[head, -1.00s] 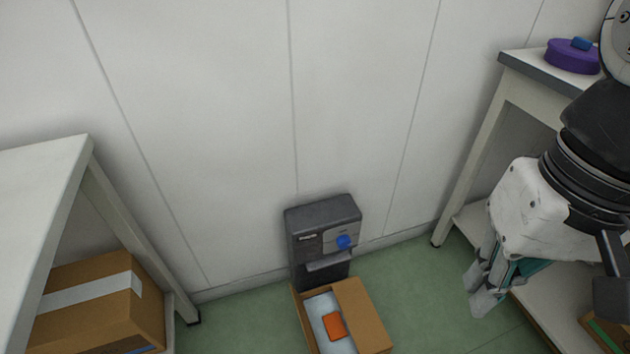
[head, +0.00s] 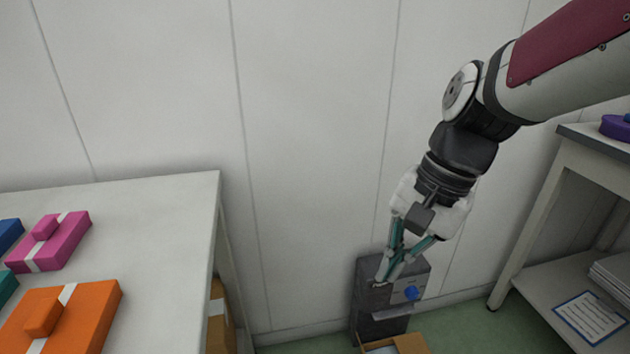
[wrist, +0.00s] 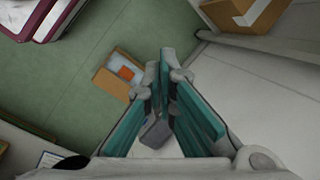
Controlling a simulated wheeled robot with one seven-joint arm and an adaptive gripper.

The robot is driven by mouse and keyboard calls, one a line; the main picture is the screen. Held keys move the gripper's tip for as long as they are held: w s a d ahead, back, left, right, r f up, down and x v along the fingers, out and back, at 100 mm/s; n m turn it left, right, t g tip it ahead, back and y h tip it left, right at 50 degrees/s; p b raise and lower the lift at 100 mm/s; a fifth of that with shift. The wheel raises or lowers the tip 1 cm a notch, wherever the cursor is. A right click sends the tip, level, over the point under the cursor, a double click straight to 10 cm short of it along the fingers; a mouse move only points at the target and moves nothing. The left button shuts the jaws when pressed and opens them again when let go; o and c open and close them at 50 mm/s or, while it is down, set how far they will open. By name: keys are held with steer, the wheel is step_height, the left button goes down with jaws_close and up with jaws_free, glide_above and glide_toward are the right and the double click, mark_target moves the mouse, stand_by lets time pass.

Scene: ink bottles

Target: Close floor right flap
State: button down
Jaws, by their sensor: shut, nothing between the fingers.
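A cardboard box (head: 407,344) sits on the floor at the bottom edge of the head view, mostly cut off. In the wrist view the box (wrist: 129,60) shows from above, with a white inside and an orange patch (wrist: 125,73). A brown flap (wrist: 110,85) lies folded outward on one side of it. My gripper (head: 384,279) hangs in front of the dark grey machine, above and apart from the box. Its fingers are together and empty, and they also show in the wrist view (wrist: 160,62).
The dark grey machine (head: 377,320) with a blue knob (head: 411,293) stands against the wall by the box. A white table (head: 165,225) is at left, with a taped carton (wrist: 250,12) beneath. A shelf unit (head: 525,255) stands at right.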

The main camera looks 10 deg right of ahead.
steer(key=w+d+f+m+t+p, duration=0.1)
steer(key=w+d+f+m, duration=0.3)
steer(key=w+f+m, duration=0.45)
steer(key=w+d+f+m, duration=0.5)
steer(key=w+f, duration=0.5)
steer(key=f, duration=0.1)
steer(key=s+d+f+m+h, duration=0.15)
steer(key=d+f+m, duration=0.3)
steer(key=f, duration=0.65)
steer(key=s+d+f+m+g+p, duration=0.1)
steer(key=s+d+f+m, duration=0.3)
steer(key=f, duration=0.6)
steer(key=s+d+f+m+h, duration=0.15)
steer(key=d+f+m, duration=0.35)
steer(key=f, duration=0.6)
steer(key=shift+n, duration=0.3)
steer(key=f+b, duration=0.1)
steer(key=f, duration=0.3)
steer(key=f+b, duration=0.2)
steer(key=f, duration=0.2)
steer(key=f+b, duration=0.1)
steer(key=f, duration=0.3)
steer(key=shift+s+d+f+b, duration=0.15)
steer(key=shift+d+f+b, duration=0.15)
steer(key=shift+b, duration=0.1)
steer(key=shift+a, duration=0.1)
